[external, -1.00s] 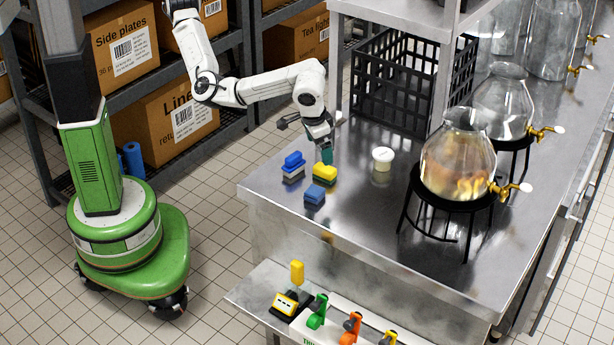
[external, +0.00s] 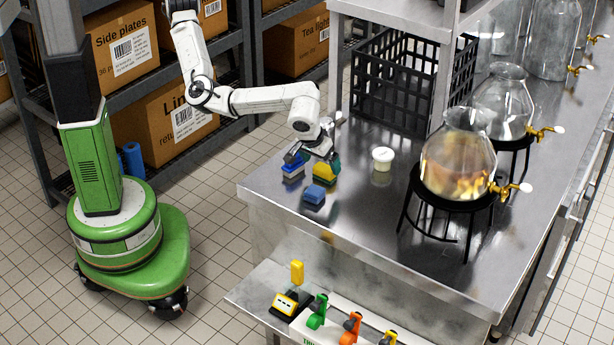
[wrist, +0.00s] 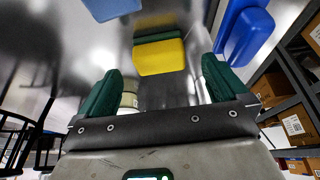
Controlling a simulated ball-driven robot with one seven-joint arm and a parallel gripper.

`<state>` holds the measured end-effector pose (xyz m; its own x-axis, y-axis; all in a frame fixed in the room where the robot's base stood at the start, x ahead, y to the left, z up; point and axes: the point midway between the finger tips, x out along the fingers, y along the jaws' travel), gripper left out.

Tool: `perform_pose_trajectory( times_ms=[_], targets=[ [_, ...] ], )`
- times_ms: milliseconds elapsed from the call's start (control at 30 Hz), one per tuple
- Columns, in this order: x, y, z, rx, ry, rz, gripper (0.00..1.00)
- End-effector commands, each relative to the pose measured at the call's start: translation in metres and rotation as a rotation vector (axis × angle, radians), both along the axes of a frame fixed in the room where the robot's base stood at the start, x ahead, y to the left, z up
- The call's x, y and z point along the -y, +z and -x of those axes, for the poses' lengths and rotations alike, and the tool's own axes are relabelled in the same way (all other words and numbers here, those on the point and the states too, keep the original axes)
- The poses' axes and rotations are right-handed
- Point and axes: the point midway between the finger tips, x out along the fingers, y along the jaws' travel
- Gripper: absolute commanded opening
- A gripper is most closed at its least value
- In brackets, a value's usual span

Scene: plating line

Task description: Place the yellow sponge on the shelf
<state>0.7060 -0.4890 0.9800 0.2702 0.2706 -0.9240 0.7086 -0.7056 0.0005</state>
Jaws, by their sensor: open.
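The yellow sponge (external: 320,181) has a dark green layer and lies on the steel table near its left edge. My gripper partly covers it in the external view. In the wrist view the yellow sponge (wrist: 159,57) shows beyond and between my fingertips, with a gap on both sides. My gripper (external: 316,161) is open and empty, just above the sponge and pointing down; its green fingers also show in the wrist view (wrist: 163,80). A raised steel shelf (external: 395,18) stands over the table, and a low steel shelf (external: 248,290) juts out below the front.
A light blue sponge (external: 314,194) lies in front of the yellow one. A darker blue scrubber (external: 292,170) lies close on its left, near a finger. A white tub (external: 382,158), black crate (external: 388,82) and glass dispenser (external: 457,160) stand to the right. The table's front is clear.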

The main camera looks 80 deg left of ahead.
Motion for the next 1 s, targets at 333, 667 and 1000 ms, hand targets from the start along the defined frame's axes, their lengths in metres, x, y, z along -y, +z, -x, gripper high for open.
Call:
perform_pose_trajectory(
  times_ms=[333,667,1000],
  targets=[
    [-0.014,-0.038,-0.015,-0.001,-0.001,-0.001,1.00],
    [-0.015,-0.041,-0.016,0.000,-0.001,0.000,0.94],
    [-0.015,-0.040,-0.016,0.000,-0.001,0.000,0.62]
  ],
)
